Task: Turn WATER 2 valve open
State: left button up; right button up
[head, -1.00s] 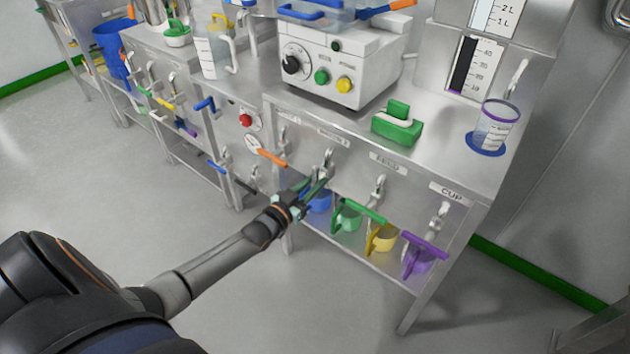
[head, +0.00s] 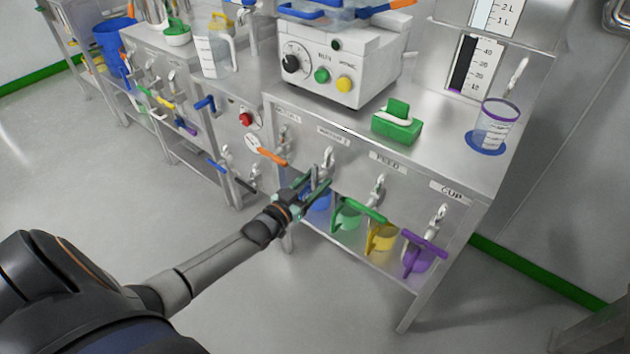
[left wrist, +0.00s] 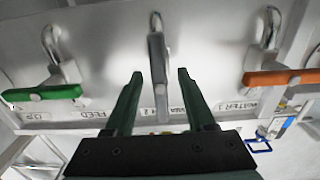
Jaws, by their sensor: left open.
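The WATER 2 valve (head: 328,157) sits on the steel front panel, below its label (head: 333,135), between the WATER 1 and FEED valves. My left gripper (head: 318,184) is at this valve and hides its handle in the head view. In the left wrist view, the left gripper (left wrist: 160,76) is open, with one dark green finger on each side of the narrow grey WATER 2 valve (left wrist: 157,60). Gaps show between the valve and both fingers. The WATER 2 label is partly hidden there. My right gripper is not in view.
The orange WATER 1 handle (head: 267,151) and green FEED handle (head: 360,209) flank the gripper closely. A purple handle (head: 424,245) is farther right. A blue cup (head: 320,201) and a yellow cup (head: 382,238) stand below. The floor in front is clear.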

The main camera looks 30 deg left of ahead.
pick_arm(q)
jog(key=shift+s, duration=0.1)
jog(key=shift+s, duration=0.25)
jog(key=shift+s+a+p, duration=0.15)
jog(key=shift+s+p, duration=0.35)
jog(key=shift+s, duration=0.45)
jog(key=s+p, duration=0.2)
jog(key=s, duration=0.8)
jog(key=shift+a, duration=0.35)
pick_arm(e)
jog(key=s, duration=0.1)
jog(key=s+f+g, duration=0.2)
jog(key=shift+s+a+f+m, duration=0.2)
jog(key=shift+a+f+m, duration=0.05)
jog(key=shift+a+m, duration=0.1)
